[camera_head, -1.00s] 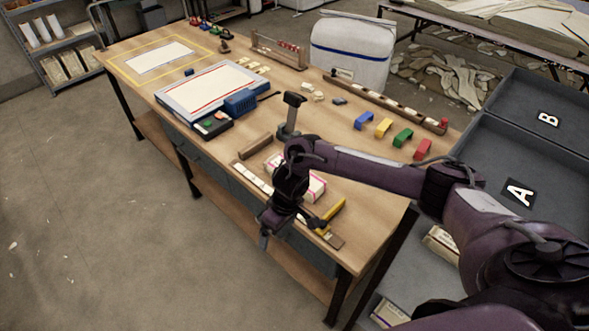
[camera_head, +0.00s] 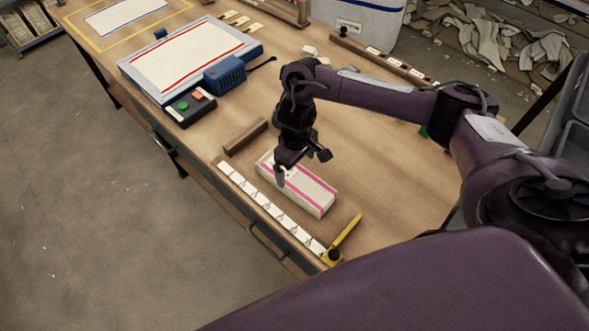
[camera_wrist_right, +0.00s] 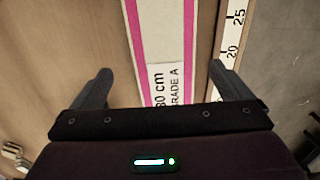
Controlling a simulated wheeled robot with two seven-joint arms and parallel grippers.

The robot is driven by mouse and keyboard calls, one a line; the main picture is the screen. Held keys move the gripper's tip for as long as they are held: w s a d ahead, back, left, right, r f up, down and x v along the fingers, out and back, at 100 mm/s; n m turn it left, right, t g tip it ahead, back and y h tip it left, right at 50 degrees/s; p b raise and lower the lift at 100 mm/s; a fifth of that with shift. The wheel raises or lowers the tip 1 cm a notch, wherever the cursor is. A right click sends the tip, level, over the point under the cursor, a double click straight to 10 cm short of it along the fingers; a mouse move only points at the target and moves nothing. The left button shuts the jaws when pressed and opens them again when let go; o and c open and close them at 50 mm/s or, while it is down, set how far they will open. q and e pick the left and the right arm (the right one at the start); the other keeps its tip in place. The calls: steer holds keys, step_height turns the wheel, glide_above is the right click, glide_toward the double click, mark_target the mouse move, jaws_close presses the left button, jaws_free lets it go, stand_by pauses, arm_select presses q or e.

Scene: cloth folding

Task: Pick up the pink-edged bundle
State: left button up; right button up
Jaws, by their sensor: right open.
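The pink-edged bundle (camera_head: 316,196) is a pale, flat block with pink stripes along its long edges. It lies on the workbench near the front edge, in the lower middle of the head view. My right gripper (camera_head: 296,168) points down over the bundle's far left part. In the right wrist view the open right gripper (camera_wrist_right: 160,70) has one finger on each side of the bundle (camera_wrist_right: 164,35), with a gap on both sides. A printed label reading "GRADE A" shows on the bundle there. I cannot tell how high the fingertips are. My left gripper is not in view.
A ruler strip (camera_head: 262,202) runs along the bench's front edge beside the bundle, with a yellow stop (camera_head: 346,237) at its right end. A wooden block (camera_head: 246,136) lies left of the bundle. The bench (camera_head: 395,185) to the right is mostly clear.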

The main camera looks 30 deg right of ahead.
mark_target(295, 179)
steer(key=shift+s+a+f+b, duration=0.2)
steer(key=shift+s+f, duration=0.1)
steer(key=shift+f, duration=0.15)
steer(key=shift+s+a+f+b, duration=0.2)
steer(key=shift+s+f, duration=0.1)
steer(key=shift+f, duration=0.15)
step_height(295, 179, down, 3)
steer(key=shift+w+r+b, duration=0.15)
steer(key=shift+b, duration=0.55)
steer(key=shift+w+d+f, duration=0.1)
steer(key=shift+w+f, duration=0.1)
steer(key=shift+f, duration=0.3)
steer(key=shift+w+d+f, duration=0.1)
steer(key=shift+w+f, duration=0.05)
steer(key=shift+f, duration=0.3)
steer(key=shift+s+r, duration=0.1)
steer(key=c, duration=0.7)
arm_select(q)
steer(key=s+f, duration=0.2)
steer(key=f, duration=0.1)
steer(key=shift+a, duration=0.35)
arm_select(e)
steer(key=c, duration=0.5)
